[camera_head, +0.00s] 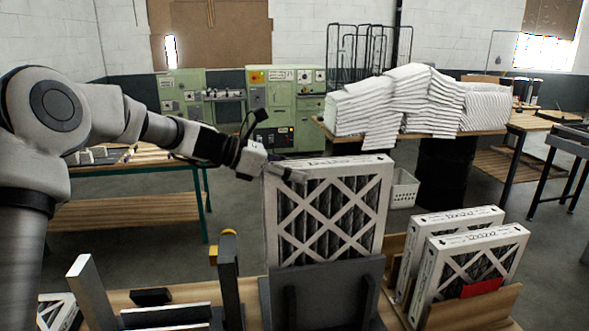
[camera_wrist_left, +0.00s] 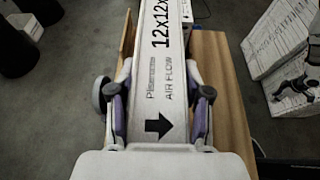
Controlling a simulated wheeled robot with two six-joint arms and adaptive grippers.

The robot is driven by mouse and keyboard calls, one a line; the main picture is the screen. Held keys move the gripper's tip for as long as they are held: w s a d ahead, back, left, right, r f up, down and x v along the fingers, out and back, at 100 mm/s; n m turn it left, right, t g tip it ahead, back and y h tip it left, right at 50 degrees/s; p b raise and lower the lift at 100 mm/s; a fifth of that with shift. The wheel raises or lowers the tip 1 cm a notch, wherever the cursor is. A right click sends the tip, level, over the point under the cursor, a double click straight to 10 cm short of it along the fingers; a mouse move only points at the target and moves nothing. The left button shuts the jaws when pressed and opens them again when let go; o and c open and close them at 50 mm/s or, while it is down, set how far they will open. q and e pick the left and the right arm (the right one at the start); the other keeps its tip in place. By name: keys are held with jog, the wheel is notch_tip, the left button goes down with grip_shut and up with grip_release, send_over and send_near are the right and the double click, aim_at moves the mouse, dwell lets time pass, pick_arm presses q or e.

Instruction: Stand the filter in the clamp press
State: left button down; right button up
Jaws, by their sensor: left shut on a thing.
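A white-framed pleated filter (camera_head: 325,212) stands upright behind a dark grey ribbed plate (camera_head: 325,297) at the front middle of the head view. The plate hides its lower edge, so I cannot tell whether it rests on anything. My left gripper (camera_head: 285,172) is shut on the filter's upper left edge. In the left wrist view, the fingers of the left gripper (camera_wrist_left: 160,112) press both sides of the filter's printed edge (camera_wrist_left: 162,75), with its airflow arrow between them. A dark upright with a yellow knob (camera_head: 228,245) stands left of the filter. My right gripper is not in view.
Two more filters (camera_head: 470,262) stand in a wooden rack (camera_head: 480,308) at the right, one with a red patch. Loose dark and white pieces (camera_head: 165,314) lie at the front left. A table with stacked white filters (camera_head: 415,100) and green machines (camera_head: 285,105) are behind.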

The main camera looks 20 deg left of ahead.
pick_arm(q)
jog(key=b, duration=0.4)
send_over(295, 242)
jog(key=w+a, duration=0.1)
jog(key=w, duration=0.2)
notch_tip(295, 242, down, 5)
jog(key=shift+a+f, duration=0.1)
jog(key=shift+f, duration=0.05)
jog(key=f+b, duration=0.3)
jog(key=shift+s+f, duration=0.1)
jog(key=shift+s, duration=0.3)
notch_tip(295, 242, down, 9)
jog(key=b, duration=0.5)
jog(key=shift+w, duration=0.15)
jog(key=shift+f, duration=0.55)
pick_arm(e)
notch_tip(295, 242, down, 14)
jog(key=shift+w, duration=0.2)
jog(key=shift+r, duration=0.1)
pick_arm(q)
jog(key=shift+f+b, duration=0.3)
jog(key=shift+f, duration=0.05)
jog(key=c, duration=0.8)
grip_release()
